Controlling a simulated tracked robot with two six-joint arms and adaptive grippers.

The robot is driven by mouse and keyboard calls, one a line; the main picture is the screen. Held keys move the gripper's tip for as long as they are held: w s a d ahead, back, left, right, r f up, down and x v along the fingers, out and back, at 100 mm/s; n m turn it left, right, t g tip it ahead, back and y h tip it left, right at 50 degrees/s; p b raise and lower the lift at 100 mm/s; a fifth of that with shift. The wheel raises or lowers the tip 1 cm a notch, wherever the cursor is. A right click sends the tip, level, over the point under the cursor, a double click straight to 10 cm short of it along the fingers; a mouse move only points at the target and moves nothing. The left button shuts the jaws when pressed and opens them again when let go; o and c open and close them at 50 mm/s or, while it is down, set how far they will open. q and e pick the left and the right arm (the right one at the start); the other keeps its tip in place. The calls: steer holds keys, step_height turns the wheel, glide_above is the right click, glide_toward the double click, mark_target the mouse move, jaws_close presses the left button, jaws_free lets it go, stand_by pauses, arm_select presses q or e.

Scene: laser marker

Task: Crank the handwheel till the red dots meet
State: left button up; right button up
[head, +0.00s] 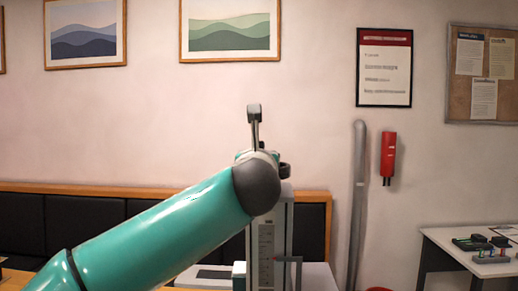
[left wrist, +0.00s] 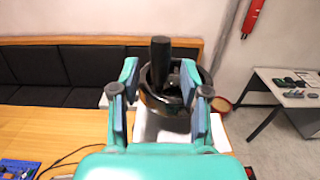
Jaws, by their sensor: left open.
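The handwheel, a dark ring (left wrist: 160,103) with an upright black handle (left wrist: 160,58), shows in the left wrist view. My left gripper (left wrist: 159,80) is open, with one teal finger on each side of the handle. I cannot tell whether the fingers touch the wheel or handle. In the head view my teal left arm crosses in front of the grey laser marker column (head: 267,245) and mostly hides the gripper and wheel. My right gripper is not in view. No red dots are visible.
A wooden table (left wrist: 75,140) with a black cable lies below the gripper. A black padded bench (left wrist: 40,70) runs along the wall behind. A side table (head: 455,242) with small items stands at the right. A red extinguisher (head: 388,155) hangs on the wall.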

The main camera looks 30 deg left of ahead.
arm_select(q)
steer(key=shift+x, duration=1.05)
